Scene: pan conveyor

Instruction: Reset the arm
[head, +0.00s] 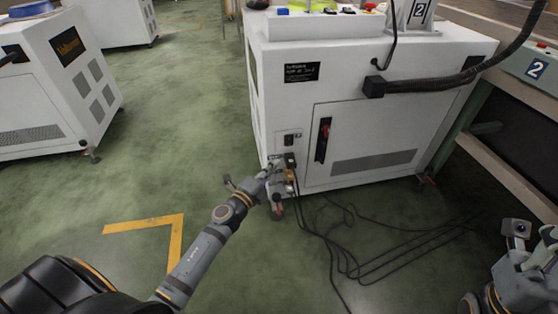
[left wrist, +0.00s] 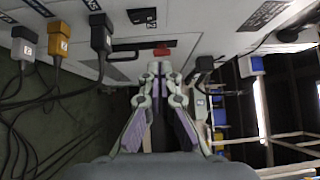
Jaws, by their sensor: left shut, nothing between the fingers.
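My left gripper (head: 268,172) is shut and empty, low at the front left corner of the white machine cabinet (head: 345,75). I cannot tell whether the fingertips touch the cabinet. Several plugs sit beside the gripper, among them an orange one (left wrist: 58,42) and a black one (left wrist: 100,38). My right gripper (head: 543,240) shows at the lower right edge, partly cut off; its jaw opening is unclear.
Black cables (head: 345,240) lie loose on the green floor in front of the cabinet. Another white cabinet (head: 55,85) stands at the left. A bench frame (head: 510,165) stands at the right. Open floor with a yellow corner marking (head: 150,225) lies left of my left arm.

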